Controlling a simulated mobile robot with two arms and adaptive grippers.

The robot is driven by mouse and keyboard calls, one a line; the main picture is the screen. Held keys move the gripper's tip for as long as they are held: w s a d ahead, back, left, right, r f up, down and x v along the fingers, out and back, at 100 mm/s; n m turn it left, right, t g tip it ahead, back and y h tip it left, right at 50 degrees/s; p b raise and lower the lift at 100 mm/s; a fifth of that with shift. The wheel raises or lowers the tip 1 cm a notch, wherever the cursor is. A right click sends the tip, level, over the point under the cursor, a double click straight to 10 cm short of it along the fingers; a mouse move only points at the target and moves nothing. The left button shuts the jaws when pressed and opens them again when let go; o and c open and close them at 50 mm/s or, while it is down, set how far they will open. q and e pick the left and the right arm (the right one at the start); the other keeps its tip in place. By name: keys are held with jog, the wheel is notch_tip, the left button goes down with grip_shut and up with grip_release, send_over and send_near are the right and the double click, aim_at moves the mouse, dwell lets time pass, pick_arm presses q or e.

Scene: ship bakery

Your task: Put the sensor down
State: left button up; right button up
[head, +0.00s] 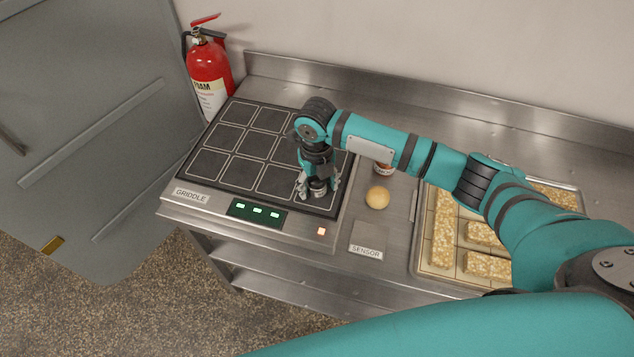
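My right gripper (318,186) points down over the front right part of the black griddle (236,158). Its fingers sit on either side of a small grey, round thing, which looks like the sensor (319,188). The sensor is at or just above the griddle's surface; I cannot tell whether it touches. A flat grey square pad (369,236) with a SENSOR label (366,253) lies on the steel counter to the right, with nothing on it. My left gripper is not in view.
A round bun-like ball (377,197) and a small jar (383,168) stand between the griddle and a tray (416,240) of oat-coloured bars at the right. A red fire extinguisher (209,70) stands at the back left. The rear counter strip is clear.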

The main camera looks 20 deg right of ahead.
aim_at(317, 177)
jog(key=shift+o, duration=0.3)
jog(key=shift+r, duration=0.15)
notch_tip(317, 177, up, 12)
jog(key=shift+a+b, duration=0.1)
jog(key=shift+b, duration=1.1)
